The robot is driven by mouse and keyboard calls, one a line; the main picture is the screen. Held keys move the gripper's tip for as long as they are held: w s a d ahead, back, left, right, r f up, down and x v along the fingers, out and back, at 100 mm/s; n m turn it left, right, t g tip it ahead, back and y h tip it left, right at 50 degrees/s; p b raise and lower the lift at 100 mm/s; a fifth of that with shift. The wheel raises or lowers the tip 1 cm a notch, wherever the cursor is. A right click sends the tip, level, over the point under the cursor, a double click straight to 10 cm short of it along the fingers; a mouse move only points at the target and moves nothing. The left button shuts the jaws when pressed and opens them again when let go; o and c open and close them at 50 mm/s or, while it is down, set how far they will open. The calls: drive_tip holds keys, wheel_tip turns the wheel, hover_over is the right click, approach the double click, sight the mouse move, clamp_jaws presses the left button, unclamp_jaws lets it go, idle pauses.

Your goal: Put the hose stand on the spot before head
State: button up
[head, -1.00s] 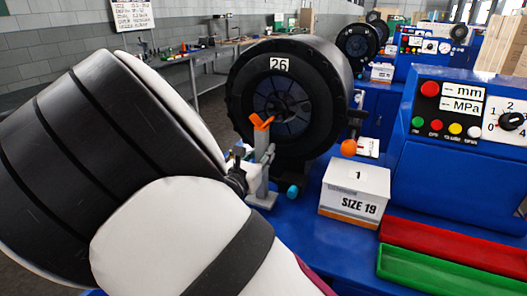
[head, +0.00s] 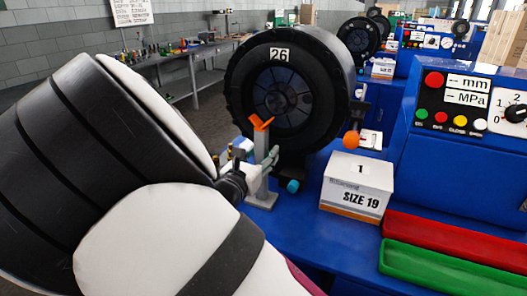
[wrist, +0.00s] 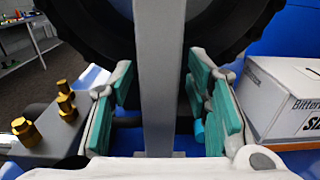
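The hose stand (head: 263,163) is a grey upright post with an orange V-shaped top and a flat grey foot. It stands upright on the blue bench, in front of the black crimper head (head: 284,95) marked 26. In the wrist view, the grey post (wrist: 159,75) rises between the teal finger pads of my gripper (wrist: 159,95). The pads look open, with a narrow gap on each side of the post. The foot is hidden in the wrist view.
A white SIZE 19 box (head: 356,185) stands close right of the stand, with red (head: 450,240) and green (head: 450,270) trays beyond. An orange ball (head: 351,140) is by the head. Bare blue bench shows before the box.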

drive_tip(key=shift+s+a+r, duration=0.1)
drive_tip(key=v, duration=1.1)
drive_tip(key=shift+s+p, duration=0.35)
drive_tip(key=shift+s, duration=0.05)
